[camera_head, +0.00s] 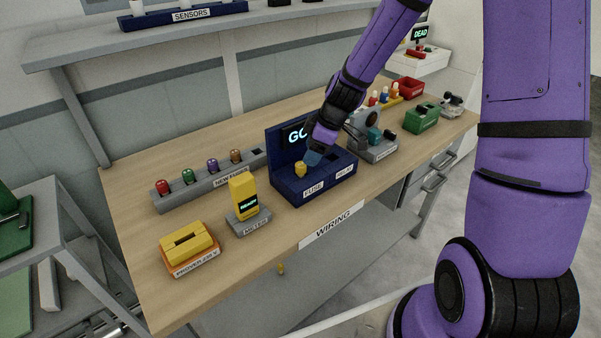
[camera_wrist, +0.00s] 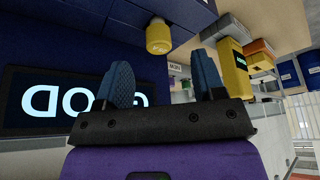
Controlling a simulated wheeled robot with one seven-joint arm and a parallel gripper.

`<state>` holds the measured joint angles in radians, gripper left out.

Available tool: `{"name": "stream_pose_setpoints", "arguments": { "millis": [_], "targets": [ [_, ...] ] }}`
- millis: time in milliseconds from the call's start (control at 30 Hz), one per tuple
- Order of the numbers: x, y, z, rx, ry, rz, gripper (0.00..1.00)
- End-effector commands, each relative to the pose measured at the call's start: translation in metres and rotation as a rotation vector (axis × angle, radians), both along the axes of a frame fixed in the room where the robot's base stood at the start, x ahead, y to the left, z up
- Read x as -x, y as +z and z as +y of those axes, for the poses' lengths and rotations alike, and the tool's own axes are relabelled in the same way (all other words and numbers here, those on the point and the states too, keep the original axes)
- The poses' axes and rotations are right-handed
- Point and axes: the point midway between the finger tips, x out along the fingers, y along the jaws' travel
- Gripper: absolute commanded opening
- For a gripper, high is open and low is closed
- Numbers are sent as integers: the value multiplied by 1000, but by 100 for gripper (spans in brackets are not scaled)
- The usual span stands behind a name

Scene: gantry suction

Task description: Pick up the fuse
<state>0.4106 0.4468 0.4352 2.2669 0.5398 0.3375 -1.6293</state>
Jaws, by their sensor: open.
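A yellow fuse (camera_head: 300,169) stands upright in the blue tester block (camera_head: 330,180) marked FUSE, below a dark screen whose lit letters read GOOD in the wrist view. It also shows in the wrist view (camera_wrist: 158,36), beyond my fingertips. My gripper (camera_head: 313,156) is just above the block, close to the yellow fuse in the head view. In the wrist view my gripper (camera_wrist: 164,72) is open, with two blue fingers apart and nothing between them. A grey NEW FUSES rack (camera_head: 220,184) holds red, green, purple and brown fuses; its right-hand slot looks empty.
A yellow meter (camera_head: 243,196) stands left of the block. A yellow and orange box (camera_head: 190,249) sits at the table's front left. A grey device (camera_head: 372,148) stands close on the block's right. A shelf (camera_head: 200,30) runs behind. The wooden table (camera_head: 350,206) is bare along its front.

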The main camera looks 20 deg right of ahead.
Motion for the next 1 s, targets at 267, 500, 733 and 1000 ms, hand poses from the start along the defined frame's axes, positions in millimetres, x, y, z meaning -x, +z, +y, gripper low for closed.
{"name": "stream_pose_setpoints", "arguments": {
  "millis": [267, 500, 733, 1000],
  "targets": [
    [-4, -16, 8, 1, 1, 1, 63],
    [-14, -43, 23, 0, 0, 2, 63],
    [-17, -56, 27, 1, -1, 1, 63],
    [-17, -56, 27, 1, 0, 0, 49]
  ]
}}
